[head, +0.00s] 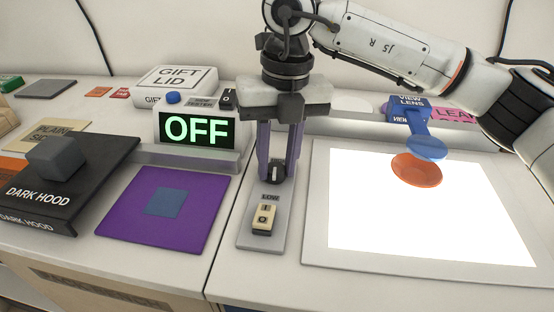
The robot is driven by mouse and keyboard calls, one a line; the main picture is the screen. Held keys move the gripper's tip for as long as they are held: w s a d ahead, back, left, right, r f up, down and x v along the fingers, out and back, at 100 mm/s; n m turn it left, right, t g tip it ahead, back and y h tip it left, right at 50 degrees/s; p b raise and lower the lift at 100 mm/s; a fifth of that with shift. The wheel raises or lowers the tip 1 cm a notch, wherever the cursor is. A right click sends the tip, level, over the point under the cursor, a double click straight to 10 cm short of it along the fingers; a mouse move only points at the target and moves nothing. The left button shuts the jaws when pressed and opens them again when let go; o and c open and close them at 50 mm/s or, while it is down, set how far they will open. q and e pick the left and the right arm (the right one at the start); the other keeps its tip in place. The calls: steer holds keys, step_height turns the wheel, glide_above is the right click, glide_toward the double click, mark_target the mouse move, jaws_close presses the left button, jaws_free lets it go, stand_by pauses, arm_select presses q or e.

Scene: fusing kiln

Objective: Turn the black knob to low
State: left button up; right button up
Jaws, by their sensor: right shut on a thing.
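The black knob (275,174) sits on a narrow grey control panel (262,238) in the middle of the bench. It has a white pointer line that looks roughly upright in the picture. A small label reading LOW (270,197) is just below the knob. My right gripper (276,178) reaches down from above with its two purple-grey fingers on either side of the knob, shut on it. A cream rocker switch (264,217) is lower on the same panel. The panel's upper part and any other labels there are hidden behind the gripper. My left gripper is not in view.
A display reading OFF (197,129) stands left of the knob. A bright light panel (318,245) with an orange disc (416,169) and a blue lens (427,147) is on the right. A purple sheet (120,215) and the DARK HOOD box (95,185) lie left.

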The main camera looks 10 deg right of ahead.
mark_target(282, 168)
steer(key=shift+r, duration=0.1)
steer(key=o, duration=1.1)
steer(key=shift+c, duration=0.2)
step_height(282, 168, up, 10)
steer(key=p, duration=0.1)
steer(key=shift+d, duration=0.4)
steer(key=shift+s, duration=0.1)
